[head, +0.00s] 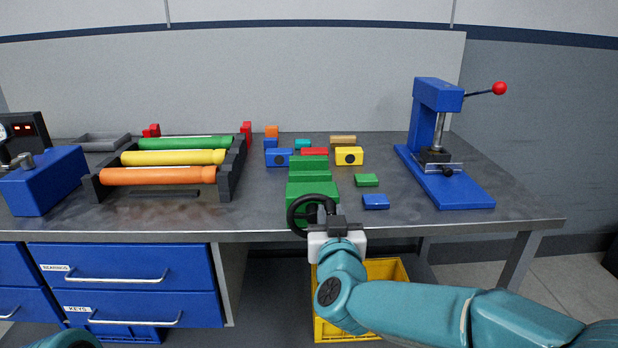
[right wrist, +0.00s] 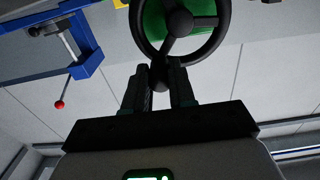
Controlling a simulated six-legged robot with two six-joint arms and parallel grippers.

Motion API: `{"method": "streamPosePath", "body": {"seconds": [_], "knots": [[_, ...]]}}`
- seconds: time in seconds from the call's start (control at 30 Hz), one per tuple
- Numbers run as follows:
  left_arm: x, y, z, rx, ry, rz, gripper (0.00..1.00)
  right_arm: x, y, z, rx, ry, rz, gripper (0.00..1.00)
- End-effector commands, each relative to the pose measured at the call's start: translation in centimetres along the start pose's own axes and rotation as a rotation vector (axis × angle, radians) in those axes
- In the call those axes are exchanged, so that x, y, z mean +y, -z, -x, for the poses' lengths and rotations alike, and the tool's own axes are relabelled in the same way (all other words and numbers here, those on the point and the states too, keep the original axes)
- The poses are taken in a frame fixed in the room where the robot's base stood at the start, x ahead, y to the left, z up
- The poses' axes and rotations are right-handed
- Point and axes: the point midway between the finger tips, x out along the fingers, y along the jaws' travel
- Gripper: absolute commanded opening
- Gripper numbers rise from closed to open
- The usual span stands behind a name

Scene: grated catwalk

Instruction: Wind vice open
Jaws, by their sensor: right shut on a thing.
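The green vice (head: 312,190) stands at the front edge of the grey bench, with its stepped green body running back from the edge. Its black handwheel (head: 297,214) faces me and overhangs the edge. My right gripper (head: 326,219) is at the lower right of the wheel. In the right wrist view the handwheel (right wrist: 217,38) is large, and the gripper (right wrist: 163,80) is shut on the knob or rim at the wheel's edge. The vice jaws' gap cannot be made out clearly. My left gripper is out of view; only a bit of teal shows at the lower left.
Small coloured blocks (head: 279,157) lie around the vice. A blue press (head: 438,95) with a red-knobbed lever stands at the right. A rack of coloured rollers (head: 160,175) is at the left. A yellow crate (head: 385,268) sits below the bench, beside blue drawers (head: 125,272).

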Motion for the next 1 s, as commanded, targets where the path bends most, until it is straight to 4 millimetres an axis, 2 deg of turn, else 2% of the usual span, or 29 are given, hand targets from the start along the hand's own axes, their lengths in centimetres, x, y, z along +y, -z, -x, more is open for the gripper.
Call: {"method": "streamPosePath", "body": {"seconds": [0.17, 0.2, 0.27, 0.3, 0.6, 1.0], "knots": [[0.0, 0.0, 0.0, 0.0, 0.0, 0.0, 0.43, 0.1, 0.3, 0.0, 0.006, -0.002, -0.002, 0.08], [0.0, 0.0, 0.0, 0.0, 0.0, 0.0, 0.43, 0.1, 0.3, 0.0, 0.006, -0.002, -0.002, 0.28], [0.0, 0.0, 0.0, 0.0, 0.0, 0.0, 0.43, 0.1, 0.3, 0.0, 0.006, -0.002, -0.001, 0.47], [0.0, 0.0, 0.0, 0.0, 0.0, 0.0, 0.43, 0.0, 0.3, 0.0, 0.005, -0.002, -0.001, 0.51], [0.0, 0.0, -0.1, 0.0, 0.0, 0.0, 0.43, 0.0, 0.1, 0.2, 0.003, 0.0, -0.001, 0.51], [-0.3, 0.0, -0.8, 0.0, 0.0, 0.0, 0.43, -0.1, 0.0, 4.5, 0.002, 0.001, -0.001, 0.51]]}}
